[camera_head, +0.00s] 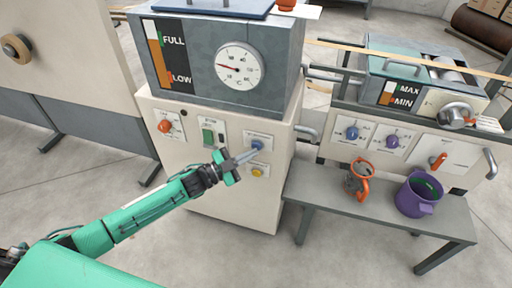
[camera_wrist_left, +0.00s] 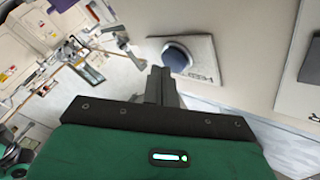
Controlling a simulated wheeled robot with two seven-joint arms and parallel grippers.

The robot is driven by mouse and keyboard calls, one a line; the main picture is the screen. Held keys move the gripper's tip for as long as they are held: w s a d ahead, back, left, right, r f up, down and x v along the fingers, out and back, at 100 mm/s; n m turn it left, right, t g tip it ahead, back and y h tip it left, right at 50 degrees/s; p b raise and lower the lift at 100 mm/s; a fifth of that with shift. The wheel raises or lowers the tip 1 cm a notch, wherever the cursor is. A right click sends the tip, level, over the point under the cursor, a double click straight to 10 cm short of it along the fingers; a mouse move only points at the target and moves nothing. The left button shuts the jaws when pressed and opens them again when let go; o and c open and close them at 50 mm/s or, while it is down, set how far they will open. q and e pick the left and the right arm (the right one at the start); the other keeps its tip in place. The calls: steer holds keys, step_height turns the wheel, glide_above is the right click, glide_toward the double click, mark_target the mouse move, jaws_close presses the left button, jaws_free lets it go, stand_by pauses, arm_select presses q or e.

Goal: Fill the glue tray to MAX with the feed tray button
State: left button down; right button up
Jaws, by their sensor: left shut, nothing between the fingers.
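The glue tray (camera_head: 371,92) stands at the right with a MAX/MIN level gauge (camera_head: 388,94) on its front. The gauge shows orange and white; the exact level is too small to read. A blue button (camera_head: 257,145) sits on the cream tank cabinet front, under a label too small to read. It also shows in the left wrist view (camera_wrist_left: 177,57). My left gripper (camera_head: 250,156) is shut and empty, its tips close to the blue button, just below and left of it. I cannot tell whether they touch it. My right gripper is not in view.
The grey tank (camera_head: 200,60) above carries a FULL/LOW gauge and a dial. A bench (camera_head: 375,215) holds an orange can (camera_head: 358,180) and a purple pot (camera_head: 418,196).

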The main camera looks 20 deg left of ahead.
arm_select(q)
steer(key=shift+w, duration=0.4)
stand_by(1.9)
steer(key=shift+s, duration=0.1)
stand_by(1.1)
steer(key=shift+s+p, duration=0.45)
steer(key=shift+s, duration=0.3)
steer(key=shift+s, duration=0.1)
steer(key=shift+s+a+p, duration=0.1)
steer(key=shift+s+p, duration=1.05)
steer(key=shift+s, duration=1.25)
stand_by(1.2)
